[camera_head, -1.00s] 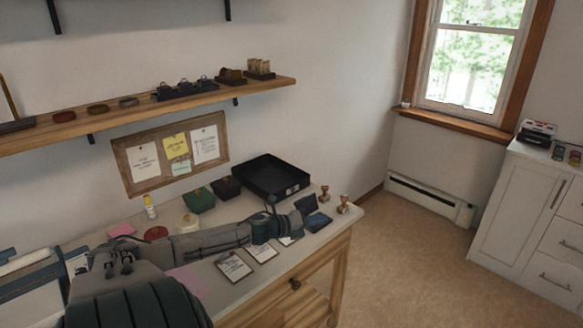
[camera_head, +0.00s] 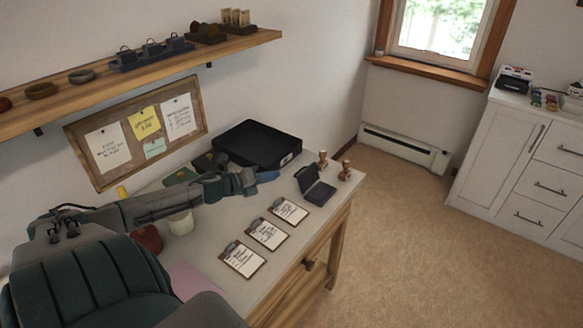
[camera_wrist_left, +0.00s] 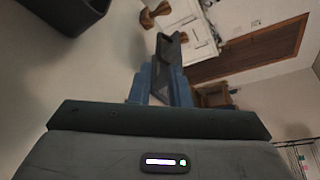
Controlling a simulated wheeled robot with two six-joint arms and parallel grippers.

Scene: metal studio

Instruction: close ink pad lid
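The ink pad (camera_head: 319,193) is a small dark case near the right end of the desk. Its lid (camera_head: 306,178) stands raised on the left side, so the case is open. My left gripper (camera_head: 268,176) is left of the raised lid with its blue fingertips pointing toward it, and a small gap shows between them. In the left wrist view the blue fingers (camera_wrist_left: 162,86) are close together, with the dark ink pad (camera_wrist_left: 171,47) beyond them. My right gripper is not in view.
A black tray (camera_head: 284,158) stands behind my left gripper. Two wooden stamps (camera_head: 346,170) stand right of the ink pad. Several small clipboards (camera_head: 267,235) lie along the front. A white round container (camera_head: 180,223) sits below my arm.

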